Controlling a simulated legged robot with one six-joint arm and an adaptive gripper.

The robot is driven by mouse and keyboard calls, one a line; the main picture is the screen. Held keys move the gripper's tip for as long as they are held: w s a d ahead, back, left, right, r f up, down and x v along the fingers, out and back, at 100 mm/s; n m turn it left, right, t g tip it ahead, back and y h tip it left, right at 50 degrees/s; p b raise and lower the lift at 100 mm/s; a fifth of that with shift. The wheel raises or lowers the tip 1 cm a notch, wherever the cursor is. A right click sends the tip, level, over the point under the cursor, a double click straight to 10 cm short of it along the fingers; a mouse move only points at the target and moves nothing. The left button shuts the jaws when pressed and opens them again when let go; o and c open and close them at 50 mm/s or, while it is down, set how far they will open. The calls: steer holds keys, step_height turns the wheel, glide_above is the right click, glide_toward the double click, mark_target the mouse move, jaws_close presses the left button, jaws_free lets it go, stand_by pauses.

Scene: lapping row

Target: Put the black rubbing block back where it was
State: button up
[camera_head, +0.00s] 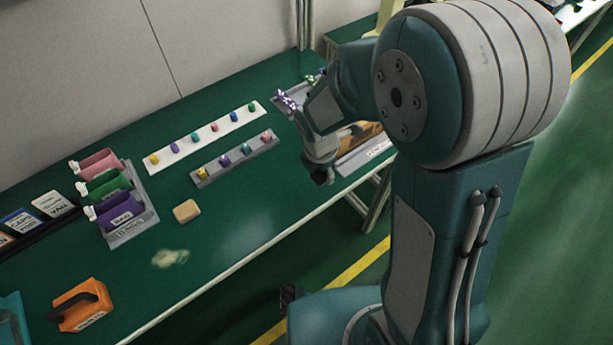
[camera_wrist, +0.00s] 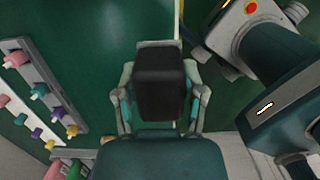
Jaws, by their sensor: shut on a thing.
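My gripper (camera_wrist: 160,98) is shut on the black rubbing block (camera_wrist: 161,70), which sits between its two fingers in the wrist view. In the head view my gripper (camera_head: 321,170) hangs over the right part of the green bench (camera_head: 235,235), near its front edge. The block shows there only as a small dark shape at the fingertips. It appears to be held above the bench, but the exact gap cannot be told. My arm hides part of the bench behind it.
A grey strip (camera_head: 240,160) and a white strip (camera_head: 205,138) with coloured knobs lie left of my gripper. A labelled tray (camera_head: 375,150) is partly hidden behind it. A tan block (camera_head: 187,211), an orange box (camera_head: 82,305) and a bag rack (camera_head: 135,235) stand further left.

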glide_above(307, 181)
steer(key=s, duration=0.1)
steer(key=f, duration=0.5)
steer(key=shift+s+d, duration=0.2)
steer(key=shift+d, duration=0.1)
steer(key=shift+w+a+f, duration=0.2)
steer(key=shift+w+f, duration=0.3)
steer(key=shift+f, duration=0.1)
steer(key=f, duration=0.3)
steer(key=shift+a+f, duration=0.1)
steer(key=shift+a, duration=0.2)
steer(key=shift+d, duration=0.1)
steer(key=o, duration=1)
